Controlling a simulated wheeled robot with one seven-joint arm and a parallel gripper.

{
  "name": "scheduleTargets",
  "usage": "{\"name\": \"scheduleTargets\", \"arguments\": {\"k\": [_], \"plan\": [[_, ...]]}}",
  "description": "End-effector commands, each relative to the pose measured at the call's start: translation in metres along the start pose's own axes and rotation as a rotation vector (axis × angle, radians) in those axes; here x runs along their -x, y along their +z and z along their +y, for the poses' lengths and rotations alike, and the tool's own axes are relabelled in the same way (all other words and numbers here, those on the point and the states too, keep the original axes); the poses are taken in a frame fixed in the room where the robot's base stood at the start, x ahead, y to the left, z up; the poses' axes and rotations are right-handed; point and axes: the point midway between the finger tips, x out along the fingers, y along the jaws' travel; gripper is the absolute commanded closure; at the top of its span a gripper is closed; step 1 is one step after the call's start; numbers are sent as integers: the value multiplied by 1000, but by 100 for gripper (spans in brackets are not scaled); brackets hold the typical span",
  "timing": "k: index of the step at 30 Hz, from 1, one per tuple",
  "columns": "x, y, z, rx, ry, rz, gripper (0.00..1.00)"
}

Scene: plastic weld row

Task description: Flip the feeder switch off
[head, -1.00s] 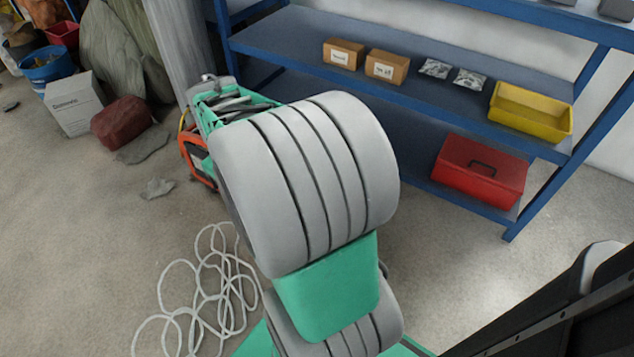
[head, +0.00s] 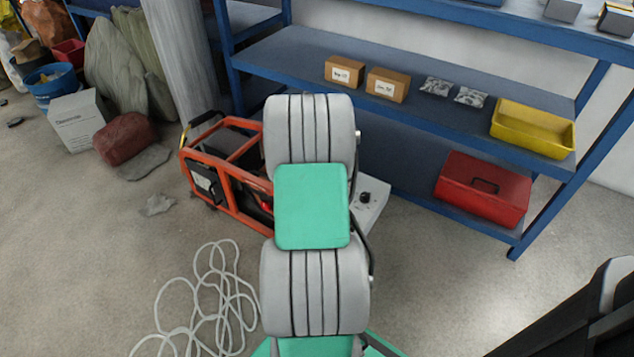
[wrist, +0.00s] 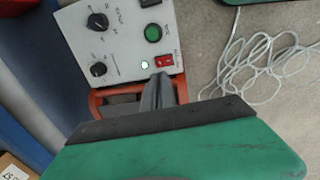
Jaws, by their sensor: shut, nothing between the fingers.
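In the wrist view a light grey control panel (wrist: 123,62) carries two black knobs, a green round button (wrist: 153,33) and a small lit lamp (wrist: 145,65). A red rocker switch (wrist: 164,62) sits at its lower right corner. I cannot tell which way the rocker is tipped. My gripper (wrist: 160,80) is shut and empty, its fingertips just below the red switch in the picture. I cannot tell if they touch it. In the head view part of the grey control box (head: 372,205) shows right of my arm; my arm hides its switch and my gripper.
An orange-framed machine (head: 215,180) stands left of my arm. White cable (head: 205,300) lies coiled on the floor. A blue shelf (head: 410,125) behind holds cartons, a yellow bin (head: 532,128) and a red toolbox (head: 483,188).

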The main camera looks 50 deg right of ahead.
Motion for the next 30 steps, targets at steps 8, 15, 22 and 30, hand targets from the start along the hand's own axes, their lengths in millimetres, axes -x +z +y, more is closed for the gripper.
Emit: {"name": "scheduleTargets", "arguments": {"k": [8, 15, 22, 30], "plan": [[-66, 0, 0, -1, 0, 0, 100], [-89, 0, 0, 0, 1, 1, 100], [-89, 0, 0, 0, 1, 1, 100], [-89, -14, -8, 29, -40, 3, 100]]}}
